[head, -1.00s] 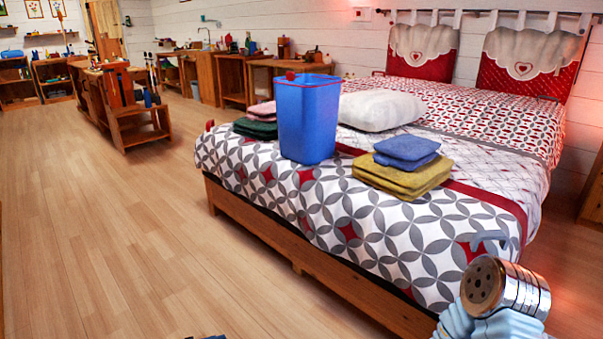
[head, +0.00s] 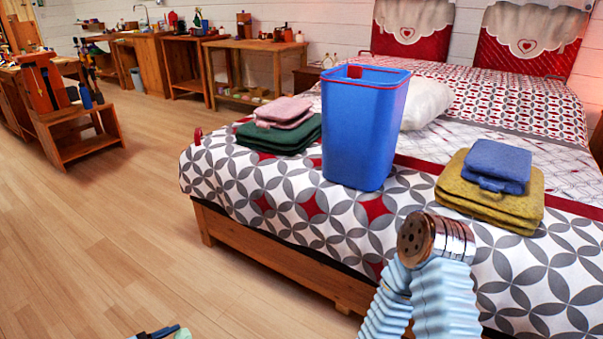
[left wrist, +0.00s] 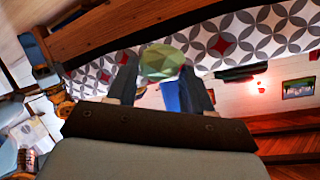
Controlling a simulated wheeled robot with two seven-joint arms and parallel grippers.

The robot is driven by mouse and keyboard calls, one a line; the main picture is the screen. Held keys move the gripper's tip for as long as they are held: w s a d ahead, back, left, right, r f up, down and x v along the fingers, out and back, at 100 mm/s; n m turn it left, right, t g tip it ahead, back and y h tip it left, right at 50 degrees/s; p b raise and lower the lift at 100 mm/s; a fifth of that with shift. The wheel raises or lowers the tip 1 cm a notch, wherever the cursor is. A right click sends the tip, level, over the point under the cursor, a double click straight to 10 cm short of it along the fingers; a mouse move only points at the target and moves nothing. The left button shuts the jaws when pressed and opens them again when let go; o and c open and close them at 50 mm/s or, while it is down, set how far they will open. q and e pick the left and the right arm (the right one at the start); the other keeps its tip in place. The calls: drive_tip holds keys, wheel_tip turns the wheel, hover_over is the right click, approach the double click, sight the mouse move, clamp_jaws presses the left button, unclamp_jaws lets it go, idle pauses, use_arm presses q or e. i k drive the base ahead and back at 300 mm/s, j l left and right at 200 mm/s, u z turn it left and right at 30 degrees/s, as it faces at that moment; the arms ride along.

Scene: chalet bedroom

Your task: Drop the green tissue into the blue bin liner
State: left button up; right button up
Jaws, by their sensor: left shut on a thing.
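The blue bin liner (head: 365,125) is a tall, open-topped blue container with a thin red rim. It stands upright on the foot end of the bed in the head view; its inside bottom is hidden. The green tissue (left wrist: 162,62) is a crumpled, faceted pale-green lump. My left gripper (left wrist: 161,75) is shut on it, with a dark finger on either side. In the head view, the left gripper (head: 160,332) only just shows at the bottom edge, with a bit of green at its tip, low and left of the liner. My right gripper is not in view.
Folded pink and green cloths (head: 280,135) lie left of the liner, blue and mustard cloths (head: 490,190) right of it. A white pillow (head: 425,103) is behind. The bed's wooden frame (head: 270,255) edges its near side. The floor (head: 110,220) to the left is clear.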

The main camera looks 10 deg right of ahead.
sight(333, 181)
drive_tip(key=i+j+z, duration=0.4)
drive_tip(key=j+z, duration=0.15)
drive_tip(key=i+j+z, duration=0.1)
drive_tip(key=j+z, duration=0.15)
drive_tip(key=j, duration=0.25)
drive_tip(key=i+j+z, duration=0.15)
drive_tip(key=j+z, duration=0.15)
drive_tip(key=j, duration=0.1)
